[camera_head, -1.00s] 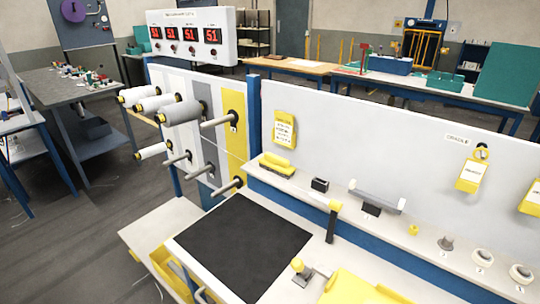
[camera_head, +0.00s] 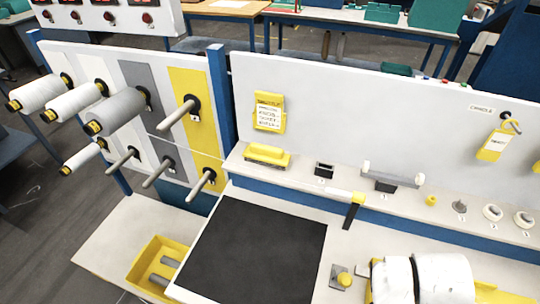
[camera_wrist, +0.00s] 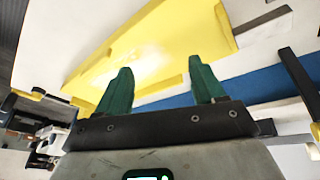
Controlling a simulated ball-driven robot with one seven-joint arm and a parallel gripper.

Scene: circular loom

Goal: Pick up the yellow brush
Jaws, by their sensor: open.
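In the head view the gripper itself is not seen; my white arm shows at the lower right.
The white shelf (camera_head: 300,186) also bears a small black box (camera_head: 324,170), a grey roller-like tool (camera_head: 392,179) and several small parts. A black-and-yellow tool (camera_head: 353,210) stands by its front. A black mat (camera_head: 255,250) is clear. Thread spools (camera_head: 42,92) jut out at left.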

